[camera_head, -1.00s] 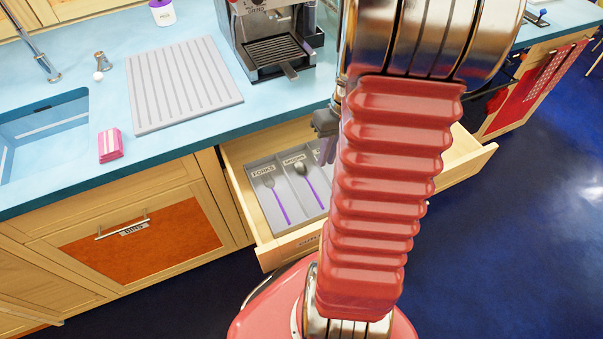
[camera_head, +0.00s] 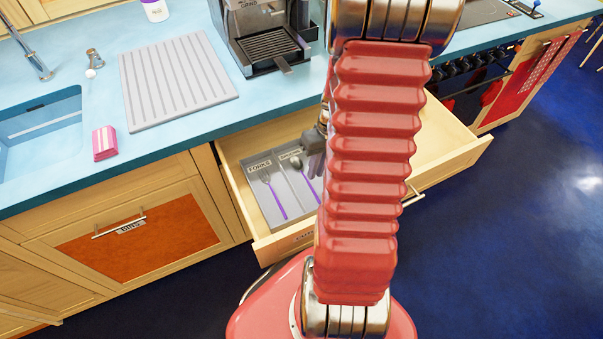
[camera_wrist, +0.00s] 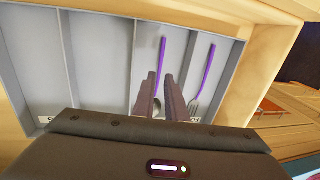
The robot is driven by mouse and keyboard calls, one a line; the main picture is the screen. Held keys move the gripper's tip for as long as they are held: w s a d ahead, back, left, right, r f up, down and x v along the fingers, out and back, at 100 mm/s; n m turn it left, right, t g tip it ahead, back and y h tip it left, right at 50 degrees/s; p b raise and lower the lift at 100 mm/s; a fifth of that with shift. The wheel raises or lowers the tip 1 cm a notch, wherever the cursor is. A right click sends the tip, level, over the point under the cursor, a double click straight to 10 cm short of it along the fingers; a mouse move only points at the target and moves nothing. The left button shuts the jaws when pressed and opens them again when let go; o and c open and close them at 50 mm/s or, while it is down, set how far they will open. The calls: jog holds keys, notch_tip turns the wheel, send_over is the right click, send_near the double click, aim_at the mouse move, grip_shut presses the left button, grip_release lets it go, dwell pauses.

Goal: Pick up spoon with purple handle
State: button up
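The spoon with a purple handle (camera_head: 308,182) lies in the middle visible slot of a grey cutlery tray (camera_head: 250,172), inside an open drawer. In the wrist view the spoon's handle (camera_wrist: 162,58) extends beyond my fingertips, in line with the gap between them. Its bowl is partly hidden by the fingers. My gripper (camera_wrist: 161,76) is open, low over the spoon, with one finger on each side of it. I cannot tell how far the fingertips are above the tray floor. In the head view my arm hides most of the gripper.
A purple-handled fork (camera_wrist: 206,72) lies in the slot beside the spoon, right in the wrist view. Thin tray dividers and the wooden drawer wall (camera_wrist: 265,60) stand close by. The blue counter (camera_head: 190,140) overhangs behind the drawer, with a coffee machine (camera_head: 265,35) on it.

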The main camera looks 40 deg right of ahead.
aim_at(310, 185)
jog(key=shift+f, duration=0.25)
jog(key=shift+w+a+f, duration=0.1)
jog(key=shift+a+f, duration=0.05)
jog(key=shift+f, duration=0.7)
jog(key=shift+w+a+f, duration=0.15)
jog(key=shift+f, duration=0.7)
jog(key=shift+w+a+f, duration=0.1)
jog(key=shift+a+f, duration=0.05)
jog(key=shift+f, duration=0.7)
jog(key=shift+c, duration=0.5)
grip_shut()
jog(key=shift+r, duration=0.15)
notch_tip(310, 185, up, 10)
